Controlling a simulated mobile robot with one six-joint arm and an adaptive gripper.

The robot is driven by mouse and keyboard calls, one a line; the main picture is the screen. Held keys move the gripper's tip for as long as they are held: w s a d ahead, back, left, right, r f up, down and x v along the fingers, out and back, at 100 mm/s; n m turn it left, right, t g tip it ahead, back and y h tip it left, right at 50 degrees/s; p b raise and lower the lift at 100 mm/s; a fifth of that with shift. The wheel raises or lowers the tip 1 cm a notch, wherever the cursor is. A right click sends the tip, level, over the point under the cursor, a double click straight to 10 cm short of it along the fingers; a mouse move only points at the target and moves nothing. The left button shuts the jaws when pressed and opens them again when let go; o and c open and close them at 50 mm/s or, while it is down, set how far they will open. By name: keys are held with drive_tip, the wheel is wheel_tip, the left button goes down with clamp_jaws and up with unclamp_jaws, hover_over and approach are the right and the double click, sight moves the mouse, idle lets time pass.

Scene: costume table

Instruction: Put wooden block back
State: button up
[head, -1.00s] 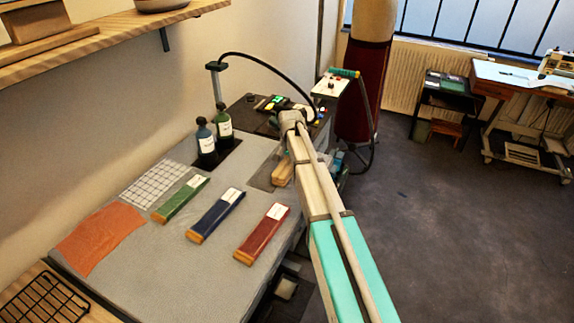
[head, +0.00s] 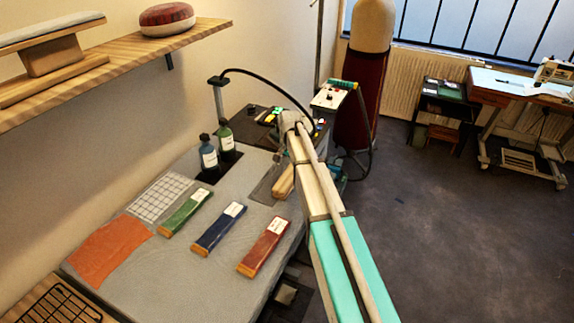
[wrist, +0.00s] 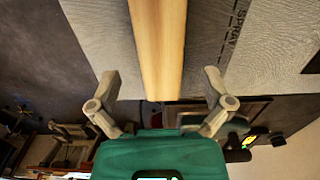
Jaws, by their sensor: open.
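The wooden block (head: 284,181) is a pale, long block. In the head view it lies at the far right part of the grey table (head: 180,278), partly hidden by my arm. In the wrist view the block (wrist: 159,45) runs down from the top edge, between the fingers of my gripper (wrist: 160,88). The gripper is open, with a finger to each side of the block and a visible gap on both sides. I cannot tell whether the fingers are level with it. In the head view my gripper is not clear behind the arm.
Green, blue (head: 219,228) and red (head: 264,247) labelled bundles lie left of the arm. Two bottles (head: 226,140) stand behind them. A dark grey patch (head: 262,187) lies near the block. A wall shelf (head: 110,72) holds a padded wooden stand (head: 52,62) and a red-topped cushion (head: 167,19).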

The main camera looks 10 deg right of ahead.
sight(290, 176)
drive_tip(key=shift+r+p, duration=2.2)
drive_tip(key=shift+r, duration=0.35)
drive_tip(key=s+n, duration=0.7)
drive_tip(key=s, duration=2.2)
drive_tip(key=shift+s+a, duration=0.2)
drive_tip(key=shift+a, duration=0.25)
